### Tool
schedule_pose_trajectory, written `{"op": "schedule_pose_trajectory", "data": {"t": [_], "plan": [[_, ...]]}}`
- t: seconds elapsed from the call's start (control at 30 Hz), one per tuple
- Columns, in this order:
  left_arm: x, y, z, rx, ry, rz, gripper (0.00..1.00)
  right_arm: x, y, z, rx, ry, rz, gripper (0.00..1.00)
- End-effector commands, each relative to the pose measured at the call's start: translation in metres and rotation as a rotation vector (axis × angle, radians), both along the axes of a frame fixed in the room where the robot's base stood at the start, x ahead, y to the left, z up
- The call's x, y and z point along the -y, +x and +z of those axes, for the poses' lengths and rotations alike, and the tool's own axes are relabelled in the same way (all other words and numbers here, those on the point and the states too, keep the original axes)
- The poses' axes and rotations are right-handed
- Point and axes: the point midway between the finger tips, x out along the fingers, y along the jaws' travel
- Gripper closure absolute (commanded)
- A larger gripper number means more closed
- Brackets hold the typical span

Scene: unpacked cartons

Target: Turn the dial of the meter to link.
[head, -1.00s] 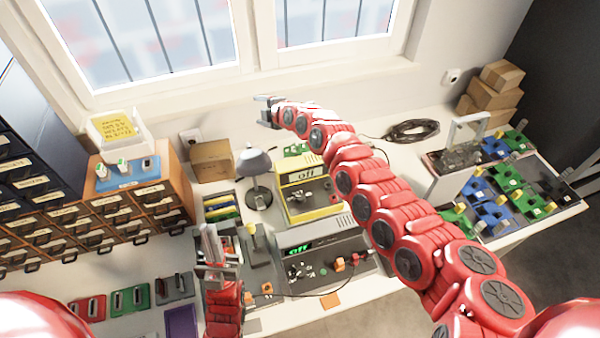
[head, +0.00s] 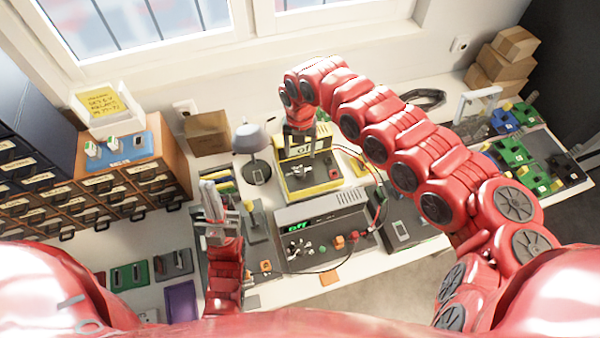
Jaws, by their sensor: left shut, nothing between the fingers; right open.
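The dial's exact pointer position is too small to read.
A grey power supply (head: 322,218) with a green "off" display and cables stands in front of the meter. A grey lamp (head: 252,140) is behind left. Drawer cabinets (head: 130,190) fill the left; cartons (head: 500,60) and coloured blocks are at the right.

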Motion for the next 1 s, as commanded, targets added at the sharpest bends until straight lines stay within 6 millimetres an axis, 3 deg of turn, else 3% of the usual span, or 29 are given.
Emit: {"op": "schedule_pose_trajectory", "data": {"t": [0.03, 0.1, 0.4, 0.67, 1.0], "plan": [[0.0, 0.0, 0.013, 0.001, 0.0, 0.0, 1.0, -0.001, -0.004, -0.007, -0.012, -0.004, 0.002, 0.29], [0.0, 0.0, 0.019, 0.002, 0.0, 0.0, 1.0, -0.002, -0.004, -0.024, -0.011, -0.002, 0.004, 0.29], [0.0, 0.0, 0.03, 0.002, 0.0, 0.0, 1.0, -0.002, -0.003, -0.085, -0.006, 0.001, 0.0, 0.29], [0.0, 0.0, 0.032, 0.002, 0.0, 0.0, 1.0, 0.0, -0.001, -0.106, -0.003, -0.001, 0.0, 0.29], [0.0, 0.0, 0.032, 0.002, 0.0, 0.0, 1.0, 0.0, -0.001, -0.109, -0.002, -0.002, 0.0, 0.31]]}}
